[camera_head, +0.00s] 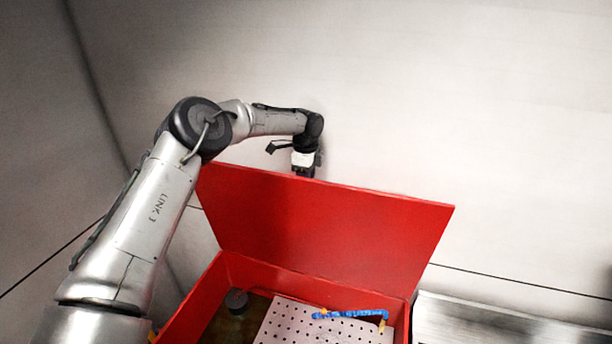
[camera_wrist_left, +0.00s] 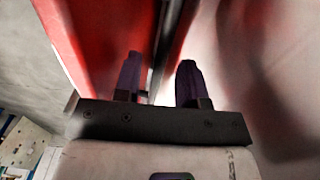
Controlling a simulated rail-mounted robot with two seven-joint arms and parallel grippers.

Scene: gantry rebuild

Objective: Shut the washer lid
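The red washer lid (camera_head: 325,225) stands up, leaning back, hinged along the back rim of the red washer tub (camera_head: 205,300). The tub is open. My left arm reaches over from the left, and my left gripper (camera_head: 304,172) points down at the lid's top edge, its fingertips hidden behind the lid. In the left wrist view, the two dark fingers of my left gripper (camera_wrist_left: 159,72) are apart with a gap between them. The red lid (camera_wrist_left: 85,45) fills the left side there; whether it touches a finger I cannot tell. My right gripper is not in view.
Inside the tub are a white perforated plate (camera_head: 290,325), a blue brush-like item (camera_head: 350,314) and a dark round part (camera_head: 236,300). A pale wall (camera_head: 480,120) stands behind the lid. A metal surface (camera_head: 500,320) lies to the right of the tub.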

